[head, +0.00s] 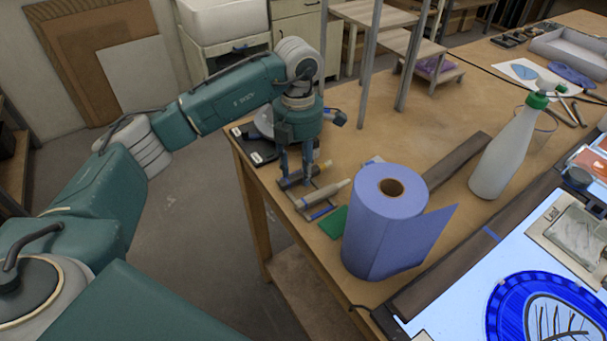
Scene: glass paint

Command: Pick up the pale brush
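The pale brush (324,194) lies near the left edge of the wooden table, slanting up to the right. A darker tool with a yellowish end (318,171) lies just behind it, and a blue-handled one (321,212) lies in front. My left gripper (296,180) points straight down over this group. Its two fingers are apart, with the darker tool behind and between them. The fingertips are just behind the pale brush's left part; whether they touch anything is too small to tell. My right gripper is out of view.
A large blue paper roll (375,235) stands right of the brushes, with a green pad (333,222) beside it. A white spray bottle (505,150) stands farther right. Dark flat items (256,148) lie behind the gripper. A lit panel with blue painted glass (548,305) is at lower right.

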